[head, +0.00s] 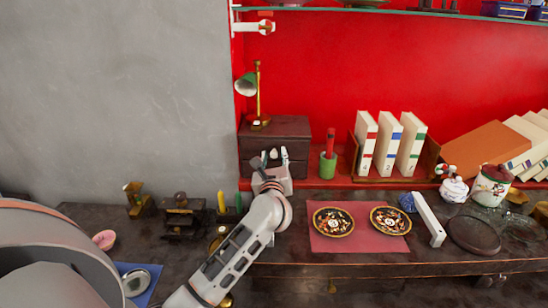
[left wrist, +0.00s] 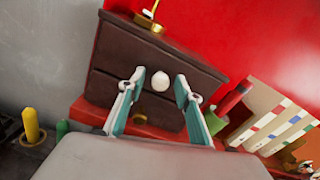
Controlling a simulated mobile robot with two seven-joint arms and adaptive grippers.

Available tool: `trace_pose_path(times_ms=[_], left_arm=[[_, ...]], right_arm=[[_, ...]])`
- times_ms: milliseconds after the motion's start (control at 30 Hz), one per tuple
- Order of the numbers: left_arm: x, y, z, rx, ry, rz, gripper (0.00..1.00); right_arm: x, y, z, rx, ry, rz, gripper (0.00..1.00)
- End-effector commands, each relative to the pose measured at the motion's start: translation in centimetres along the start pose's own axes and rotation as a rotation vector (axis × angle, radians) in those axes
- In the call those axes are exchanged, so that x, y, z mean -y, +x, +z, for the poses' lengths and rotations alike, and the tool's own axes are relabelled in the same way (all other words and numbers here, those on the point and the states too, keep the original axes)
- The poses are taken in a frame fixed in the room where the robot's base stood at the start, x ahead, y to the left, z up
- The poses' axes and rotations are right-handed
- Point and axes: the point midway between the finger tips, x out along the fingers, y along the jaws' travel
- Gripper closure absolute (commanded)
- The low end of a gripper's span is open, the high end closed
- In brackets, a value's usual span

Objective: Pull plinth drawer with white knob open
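The dark wooden plinth (head: 290,130) with drawers stands on the red shelf against the red wall, at the left end. In the left wrist view the plinth (left wrist: 120,55) shows a white knob (left wrist: 160,81) on its front. My left gripper (head: 274,154) is in front of the plinth. In the left wrist view the left gripper (left wrist: 160,88) is open, with one finger on each side of the white knob. I cannot tell whether the fingers touch it. The drawers look closed. In the head view the knob is hidden or merges with the gripper. My right gripper is not in view.
A brass lamp (head: 257,95) stands on the plinth. A green cup (head: 328,164) with a red item stands to its right, then upright books (head: 388,143). Below, the dark table holds two patterned plates (head: 333,221) on a pink mat (head: 360,242), and candles (head: 222,202).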

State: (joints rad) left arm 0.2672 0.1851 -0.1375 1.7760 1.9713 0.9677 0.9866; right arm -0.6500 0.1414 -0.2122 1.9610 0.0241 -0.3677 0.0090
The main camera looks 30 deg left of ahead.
Motion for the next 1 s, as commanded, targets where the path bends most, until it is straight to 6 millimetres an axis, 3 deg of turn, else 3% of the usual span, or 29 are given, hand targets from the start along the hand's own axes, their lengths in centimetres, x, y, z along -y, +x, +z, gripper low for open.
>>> trace_pose_path(times_ms=[67,167,200,467,800,1000], left_arm=[[0.0,0.0,0.0,0.0,0.0,0.0,0.71],[0.0,0.0,0.0,0.0,0.0,0.0,0.97],[0.0,0.0,0.0,0.0,0.001,0.0,1.0],[0.1,-1.2,-0.1,-0.002,0.001,-0.002,1.0],[0.1,-9.6,-0.2,-0.004,0.001,-0.001,1.0],[0.0,-12.1,-0.1,-0.003,0.0,-0.001,1.0]], right_arm=[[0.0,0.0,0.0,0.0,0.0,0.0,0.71],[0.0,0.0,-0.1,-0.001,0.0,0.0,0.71],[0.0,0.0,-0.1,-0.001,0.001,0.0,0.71],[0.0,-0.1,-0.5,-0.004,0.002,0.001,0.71],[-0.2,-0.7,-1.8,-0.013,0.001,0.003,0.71],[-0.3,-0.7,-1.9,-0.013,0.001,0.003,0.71]])
